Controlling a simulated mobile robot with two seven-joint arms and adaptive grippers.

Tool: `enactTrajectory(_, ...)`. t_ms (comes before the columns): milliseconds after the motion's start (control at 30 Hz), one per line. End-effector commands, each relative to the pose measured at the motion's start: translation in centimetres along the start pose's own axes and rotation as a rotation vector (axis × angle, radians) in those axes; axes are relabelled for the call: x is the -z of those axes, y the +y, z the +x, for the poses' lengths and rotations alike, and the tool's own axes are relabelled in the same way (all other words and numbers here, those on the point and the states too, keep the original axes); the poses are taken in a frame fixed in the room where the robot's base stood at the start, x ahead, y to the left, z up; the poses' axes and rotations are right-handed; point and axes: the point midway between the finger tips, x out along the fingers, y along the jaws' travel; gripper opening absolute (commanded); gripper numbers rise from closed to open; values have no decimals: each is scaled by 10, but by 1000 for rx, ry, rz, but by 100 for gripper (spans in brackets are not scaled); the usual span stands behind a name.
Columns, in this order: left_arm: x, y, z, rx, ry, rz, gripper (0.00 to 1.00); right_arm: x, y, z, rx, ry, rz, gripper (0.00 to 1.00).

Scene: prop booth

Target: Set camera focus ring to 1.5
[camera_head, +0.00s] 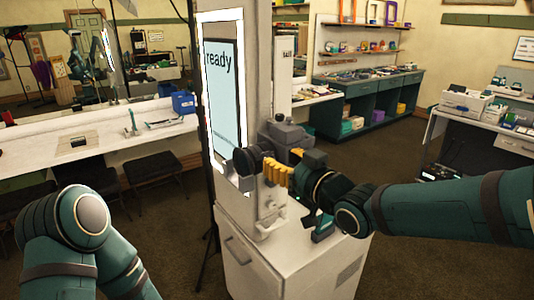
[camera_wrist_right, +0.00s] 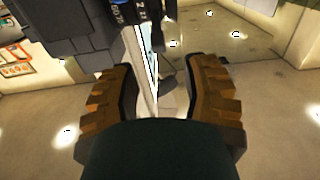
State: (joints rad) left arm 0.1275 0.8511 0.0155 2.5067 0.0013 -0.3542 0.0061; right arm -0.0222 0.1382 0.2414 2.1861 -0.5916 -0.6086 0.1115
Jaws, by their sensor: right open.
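The grey camera (camera_head: 287,132) sits on top of the white cabinet (camera_head: 285,265), with its dark ringed lens (camera_head: 248,160) pointing left. My right gripper (camera_head: 272,170) has yellow ridged fingers and is just right of the lens, in front of the camera body. In the right wrist view, the gripper (camera_wrist_right: 162,78) is open with nothing between its fingers. There the camera body (camera_wrist_right: 75,45) and part of the lens with blue and white marks (camera_wrist_right: 135,10) show beyond the fingertips, at the upper left. The focus value cannot be read. My left arm shows, but its gripper does not.
A tall screen (camera_head: 222,90) reading "ready" stands left of the camera. A white counter (camera_head: 90,135) with stools is at the left. A green workbench (camera_head: 365,95) and a loaded table (camera_head: 490,130) are at the right. Open floor lies between.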

Motion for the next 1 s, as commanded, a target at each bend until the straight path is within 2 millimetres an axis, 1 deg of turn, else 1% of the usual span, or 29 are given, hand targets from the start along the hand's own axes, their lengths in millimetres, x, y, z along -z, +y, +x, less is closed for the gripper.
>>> enactTrajectory(33, 0, 0, 0, 0, -1, 0, 39, -1, -1, 11, 2, 0, 4, 46)
enactTrajectory(100, 0, 0, 0, 0, -1, 0, 39, -1, -1, 24, 3, -1, 2, 46)
enactTrajectory(300, 0, 0, 0, 0, 0, 0, 39, 0, 0, 49, 1, 0, 3, 46)
enactTrajectory(500, 0, 0, 0, 0, 0, 0, 39, 0, 0, 58, -1, -1, 1, 46)
enactTrajectory(733, 0, 0, 0, 0, 0, 0, 39, 0, 0, 59, -1, -1, 1, 46)
enactTrajectory(767, 0, 0, 0, 0, 0, 0, 39, 0, 0, 59, -1, -1, 1, 49)
enactTrajectory(800, 0, 0, 0, 0, 0, 0, 39, 0, 0, 59, -1, -1, 1, 35)
enactTrajectory(867, 0, 0, 0, 0, 0, 0, 39, 0, 0, 59, -1, -1, 1, 14)
enactTrajectory(900, 0, 0, 0, 0, 0, 0, 39, 0, 0, 58, -1, -1, 1, 0)
enactTrajectory(1000, 0, 0, 0, 0, 0, 0, 39, 0, 0, 58, -1, -1, 1, 0)
